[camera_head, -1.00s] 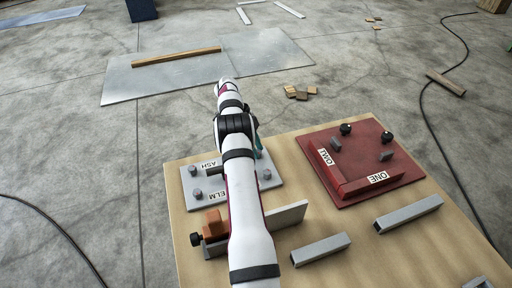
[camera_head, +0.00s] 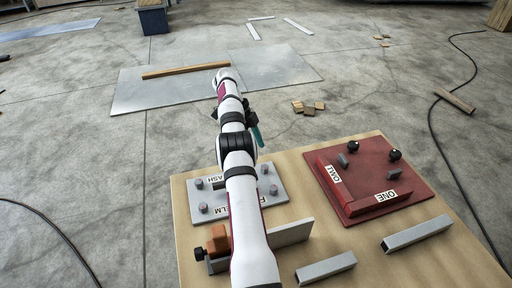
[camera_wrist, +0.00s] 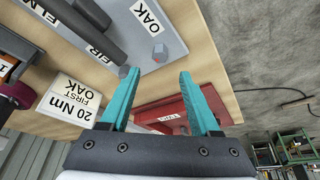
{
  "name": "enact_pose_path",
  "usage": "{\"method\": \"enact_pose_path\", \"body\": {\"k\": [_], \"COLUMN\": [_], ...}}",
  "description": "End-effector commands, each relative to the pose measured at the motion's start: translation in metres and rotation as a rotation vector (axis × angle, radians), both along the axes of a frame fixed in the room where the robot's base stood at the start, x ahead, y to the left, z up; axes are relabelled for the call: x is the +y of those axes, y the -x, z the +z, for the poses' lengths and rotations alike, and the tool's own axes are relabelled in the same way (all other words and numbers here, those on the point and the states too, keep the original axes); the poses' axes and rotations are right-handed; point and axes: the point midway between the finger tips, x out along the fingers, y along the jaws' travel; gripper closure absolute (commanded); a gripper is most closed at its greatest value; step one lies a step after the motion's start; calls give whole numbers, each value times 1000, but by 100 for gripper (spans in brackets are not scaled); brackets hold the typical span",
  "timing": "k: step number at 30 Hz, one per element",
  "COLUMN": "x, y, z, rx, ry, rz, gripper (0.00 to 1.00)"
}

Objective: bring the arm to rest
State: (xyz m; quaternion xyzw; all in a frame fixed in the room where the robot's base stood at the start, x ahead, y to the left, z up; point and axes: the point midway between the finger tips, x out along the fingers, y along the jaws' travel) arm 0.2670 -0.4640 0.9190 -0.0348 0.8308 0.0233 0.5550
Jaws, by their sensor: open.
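My gripper (camera_wrist: 160,73) is open in the wrist view, with two teal fingers apart and nothing between them. In the head view, one teal finger (camera_head: 257,137) shows beside my white arm, just beyond the far edge of the grey plate. The grey plate (camera_head: 236,207) with bolts and word labels lies on the wooden board (camera_head: 375,255), partly hidden by my arm. The red plate (camera_head: 405,181) sits to its right on the board, with labels and black knobs. The red plate also shows beyond the fingers in the wrist view (camera_wrist: 160,112).
Grey bars (camera_head: 326,268) lie along the near side of the board. An orange block (camera_head: 218,238) sits by the arm. Small wooden pieces (camera_head: 308,107) and a metal sheet (camera_head: 215,88) lie on the concrete floor. A black cable (camera_head: 436,130) runs at right.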

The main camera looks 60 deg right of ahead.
Motion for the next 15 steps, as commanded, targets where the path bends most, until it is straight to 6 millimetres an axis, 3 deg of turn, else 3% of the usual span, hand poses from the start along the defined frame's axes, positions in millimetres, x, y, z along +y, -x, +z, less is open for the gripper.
{"method": "enact_pose_path", "body": {"k": [13, 15], "x": [1, 9], "y": [-2, -12], "z": [4, 14], "rx": [-1, -9], "ry": [-1, -16], "rz": [3, 54], "gripper": [37, 37]}}
